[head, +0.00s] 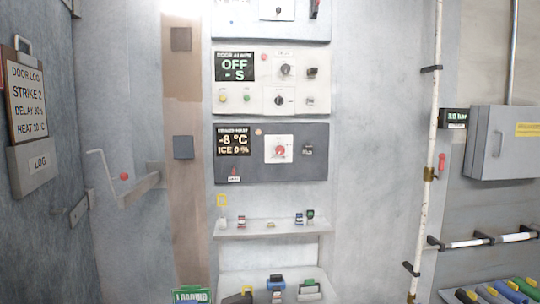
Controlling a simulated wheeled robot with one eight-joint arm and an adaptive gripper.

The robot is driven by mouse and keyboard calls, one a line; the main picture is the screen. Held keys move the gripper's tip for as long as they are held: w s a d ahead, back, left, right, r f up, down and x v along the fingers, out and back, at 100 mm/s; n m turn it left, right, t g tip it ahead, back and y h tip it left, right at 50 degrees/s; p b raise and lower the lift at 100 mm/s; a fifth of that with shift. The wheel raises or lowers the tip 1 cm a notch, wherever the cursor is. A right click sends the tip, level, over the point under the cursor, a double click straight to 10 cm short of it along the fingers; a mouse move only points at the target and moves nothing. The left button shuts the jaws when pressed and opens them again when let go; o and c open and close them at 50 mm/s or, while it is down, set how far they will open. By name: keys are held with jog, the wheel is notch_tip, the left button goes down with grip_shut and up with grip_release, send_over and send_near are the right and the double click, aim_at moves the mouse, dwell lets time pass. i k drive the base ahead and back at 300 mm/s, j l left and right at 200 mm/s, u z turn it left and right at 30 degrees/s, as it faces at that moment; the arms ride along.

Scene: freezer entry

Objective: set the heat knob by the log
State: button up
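The log is a clipboard (26,98) on the left wall, above a grey holder marked LOG (38,160). It reads DOOR LOG, STRIKE 2, DELAY 30 s (small, possibly misread), HEAT 10 °C. The heat knob (280,151) is red on a white square plate, on the dark grey heat panel (310,172) at the picture's middle. That panel's display (233,140) reads -8 °C and ICE 0 %. The knob's pointer is too small to read. My gripper is not in view.
Above is a light door alarm panel (311,103) with knobs and a display reading OFF and - S. A shelf (260,232) with small items sits below the heat panel. A vertical white pipe (430,120) and a grey box (490,150) stand right.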

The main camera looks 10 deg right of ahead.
aim_at(279, 150)
jog(key=u, duration=1.1)
jog(key=i+l+u, duration=0.15)
jog(key=l+u, duration=0.3)
jog(key=i+l+u, duration=0.1)
jog(key=l+u, duration=0.35)
jog(key=l, duration=0.15)
jog(key=l+u, duration=0.45)
jog(key=l, duration=1.1)
jog(key=j+z, duration=0.1)
jog(key=z, duration=0.3)
jog(key=k+z, duration=0.15)
jog(key=z, duration=0.2)
jog(key=j+z, duration=0.15)
jog(key=z, duration=0.25)
jog(key=k+l, duration=0.05)
